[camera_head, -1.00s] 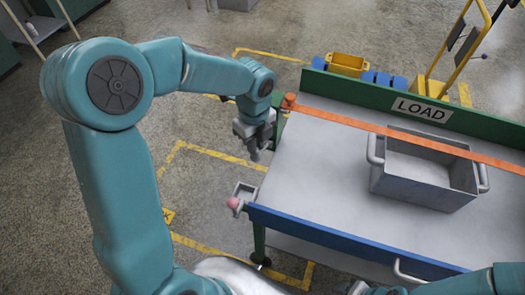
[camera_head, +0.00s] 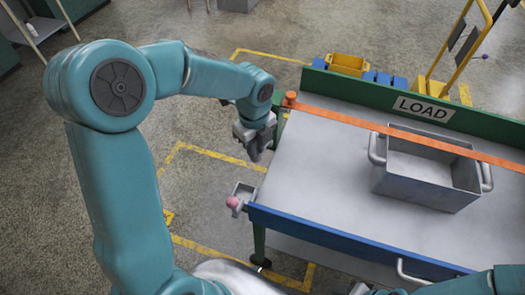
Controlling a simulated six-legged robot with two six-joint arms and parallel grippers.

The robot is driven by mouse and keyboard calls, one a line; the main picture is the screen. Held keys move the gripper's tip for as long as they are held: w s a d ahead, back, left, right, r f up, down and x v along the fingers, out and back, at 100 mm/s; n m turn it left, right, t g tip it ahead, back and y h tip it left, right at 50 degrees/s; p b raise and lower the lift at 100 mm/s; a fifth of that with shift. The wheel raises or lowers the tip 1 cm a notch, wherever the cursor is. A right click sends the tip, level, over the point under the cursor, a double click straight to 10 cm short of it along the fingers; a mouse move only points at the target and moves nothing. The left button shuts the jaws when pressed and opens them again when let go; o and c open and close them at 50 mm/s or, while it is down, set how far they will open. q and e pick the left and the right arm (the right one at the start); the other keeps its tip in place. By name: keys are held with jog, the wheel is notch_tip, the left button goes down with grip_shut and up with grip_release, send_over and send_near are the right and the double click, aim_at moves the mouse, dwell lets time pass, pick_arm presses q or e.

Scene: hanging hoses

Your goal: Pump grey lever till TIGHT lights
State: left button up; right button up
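An orange strap (camera_head: 405,138) runs across the table and over a grey bin (camera_head: 425,185). Its left end meets an orange block (camera_head: 289,99) at the table's back left corner. My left gripper (camera_head: 254,154) points down just off the table's left edge, below that block. Its fingers are small and dark, and I cannot tell whether they are apart or hold anything. I cannot make out a grey lever for certain, nor a TIGHT light. A pink ball (camera_head: 232,202) sits by a small grey bracket (camera_head: 244,191) at the front left corner.
The table (camera_head: 310,180) has a green back board with a LOAD sign (camera_head: 423,108) and a blue front edge. A yellow crate (camera_head: 347,64) and blue items stand behind it. Floor left of the table, with yellow lines, is clear.

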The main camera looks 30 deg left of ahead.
pick_arm(q)
jog(key=shift+s+d+f+b, duration=0.1)
jog(key=shift+s+f+b, duration=0.25)
jog(key=shift+f+b, duration=0.3)
jog(key=shift+s+d+f+b, duration=0.1)
jog(key=shift+s+f+b, duration=0.35)
jog(key=shift+f, duration=0.3)
jog(key=shift+w, duration=0.1)
jog(key=shift+s+d+f+b, duration=0.1)
jog(key=shift+s+f+b, duration=0.1)
jog(key=shift+f+b, duration=0.5)
jog(key=shift+s+f+b, duration=0.2)
jog(key=shift+f+b, duration=0.3)
jog(key=shift+f, duration=0.3)
jog(key=shift+f, duration=0.1)
